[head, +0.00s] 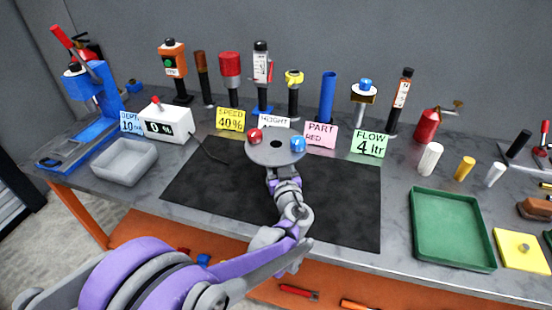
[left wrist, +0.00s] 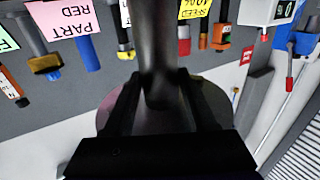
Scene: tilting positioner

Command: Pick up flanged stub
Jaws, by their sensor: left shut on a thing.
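A grey round disc (head: 276,150) stands over the black mat, with a red piece (head: 254,135) and a blue piece (head: 298,144) on top. I cannot tell for certain which piece is the flanged stub. My left gripper (head: 283,170) is at the disc's near side, just below its rim in the head view. In the left wrist view, its dark fingers (left wrist: 160,105) are shut around a dark post (left wrist: 160,45). The disc (left wrist: 112,105) shows behind the fingers there. The grip contact is dark and partly hidden. My right gripper is in neither view.
Upright tools line the back behind several cards, including a pink one (head: 321,135) reading PART RED. A grey bin (head: 125,172) and a white box (head: 166,121) stand left. A green tray (head: 424,262) and loose cylinders are right. The black mat (head: 345,205) is bare right of my arm.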

